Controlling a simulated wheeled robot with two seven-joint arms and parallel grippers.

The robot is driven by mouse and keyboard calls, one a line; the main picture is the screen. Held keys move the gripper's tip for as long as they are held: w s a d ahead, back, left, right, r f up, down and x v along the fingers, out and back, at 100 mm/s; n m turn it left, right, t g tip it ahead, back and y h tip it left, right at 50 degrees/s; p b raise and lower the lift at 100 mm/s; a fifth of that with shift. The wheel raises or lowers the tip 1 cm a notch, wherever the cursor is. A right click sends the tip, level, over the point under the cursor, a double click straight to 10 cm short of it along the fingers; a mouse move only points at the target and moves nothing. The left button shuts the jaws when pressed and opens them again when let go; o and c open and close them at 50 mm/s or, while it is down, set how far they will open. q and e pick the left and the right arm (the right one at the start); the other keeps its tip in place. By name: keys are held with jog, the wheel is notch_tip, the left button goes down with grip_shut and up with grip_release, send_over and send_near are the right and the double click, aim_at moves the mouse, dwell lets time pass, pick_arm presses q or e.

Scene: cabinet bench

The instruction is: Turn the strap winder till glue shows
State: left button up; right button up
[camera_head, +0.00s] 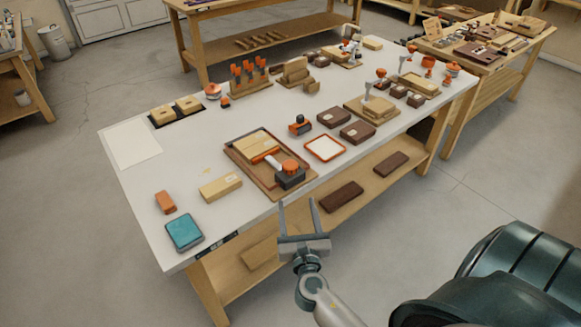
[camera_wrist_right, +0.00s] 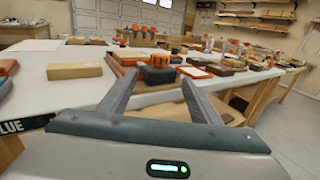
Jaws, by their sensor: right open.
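The strap winder, a dark block with a round orange knob (camera_head: 291,167), sits at the near right corner of a brown wooden tray (camera_head: 238,160). Light wood blocks (camera_head: 256,144) lie in the tray with an orange and white strap piece (camera_head: 268,157) by the winder. The knob (camera_wrist_right: 159,60) also shows in the right wrist view, beyond and between the fingers. My right gripper (camera_head: 298,201) is open and empty, just off the bench's front edge, apart from the winder. No glue can be made out on the blocks. My left gripper is not in view.
A red-rimmed white tray (camera_head: 325,148) and dark brown blocks (camera_head: 357,132) stand right of the winder. A teal pad (camera_head: 184,233), an orange block (camera_head: 165,202) and a light wood block (camera_head: 221,187) lie left. The bench's front edge is close to my right gripper.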

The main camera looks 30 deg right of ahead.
aim_at(291, 173)
jog(key=p+x, duration=0.2)
jog(key=x, duration=1.4)
jog(key=shift+w+d, duration=0.25)
jog(key=shift+w, duration=0.1)
jog(key=c, duration=1)
